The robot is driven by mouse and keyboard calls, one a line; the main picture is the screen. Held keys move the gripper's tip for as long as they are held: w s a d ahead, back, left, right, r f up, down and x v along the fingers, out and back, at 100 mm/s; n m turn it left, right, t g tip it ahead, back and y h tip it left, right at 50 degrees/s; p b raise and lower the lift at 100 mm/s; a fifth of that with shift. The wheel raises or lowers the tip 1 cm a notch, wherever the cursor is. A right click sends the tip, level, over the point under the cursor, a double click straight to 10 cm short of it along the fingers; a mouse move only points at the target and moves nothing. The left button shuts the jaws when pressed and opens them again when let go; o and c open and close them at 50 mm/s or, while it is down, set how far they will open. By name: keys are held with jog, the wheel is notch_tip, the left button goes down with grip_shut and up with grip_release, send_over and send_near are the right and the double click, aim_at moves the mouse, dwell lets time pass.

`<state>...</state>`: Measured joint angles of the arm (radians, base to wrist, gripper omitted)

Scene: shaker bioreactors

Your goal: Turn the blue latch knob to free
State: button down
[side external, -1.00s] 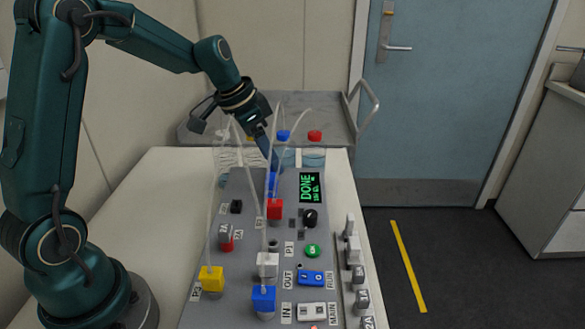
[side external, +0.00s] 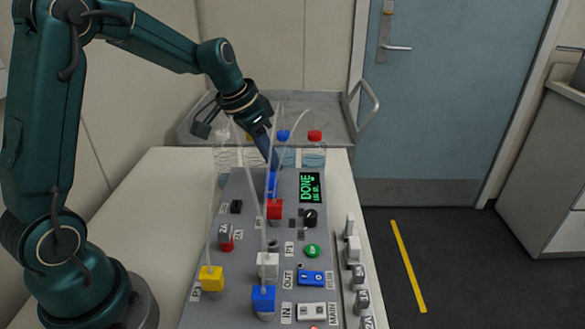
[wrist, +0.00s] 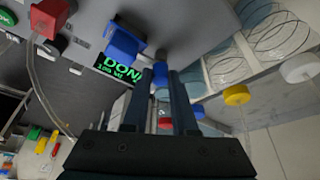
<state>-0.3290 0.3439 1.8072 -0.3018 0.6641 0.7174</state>
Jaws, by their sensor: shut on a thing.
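My gripper (wrist: 163,75) points down at the far end of the grey panel (side external: 240,205). In the wrist view its two fingers are close together, with a small blue knob (wrist: 161,69) between them. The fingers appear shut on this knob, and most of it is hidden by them. Its turned angle cannot be read. In the side view my gripper (side external: 274,164) is just behind a blue block (side external: 272,184), which stands beside the knob in the wrist view (wrist: 124,42).
A green "DONE" screen (side external: 312,187) is right of the gripper. A red block (side external: 275,209) stands nearer, and thin clear tubes rise close to the gripper. Bottles with white, yellow, blue (side external: 284,134) and red (side external: 315,135) caps stand behind. The door side has open floor.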

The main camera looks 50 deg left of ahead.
jog(key=n+y, duration=0.1)
jog(key=n, duration=0.3)
jog(key=shift+d+y, duration=0.2)
jog(key=shift+y, duration=0.2)
jog(key=n+y, duration=0.1)
jog(key=n, duration=0.3)
jog(key=shift+d+g, duration=0.1)
jog(key=shift+g, duration=0.2)
jog(key=n, duration=0.2)
jog(key=n+g+y, duration=0.1)
jog(key=n, duration=0.1)
jog(key=shift+w+y, duration=0.15)
jog(key=shift+y, duration=0.15)
jog(key=shift+d+n+g+y, duration=0.15)
jog(key=shift+n+g, duration=0.25)
jog(key=shift+n, duration=0.65)
jog(key=shift+a+n+g+y, duration=0.15)
jog(key=shift+n+g, duration=0.25)
jog(key=shift+n, duration=0.65)
jog(key=shift+d, duration=0.1)
jog(key=c, duration=0.7)
grip_release()
jog(key=shift+r, duration=0.1)
jog(key=shift+v, duration=2.5)
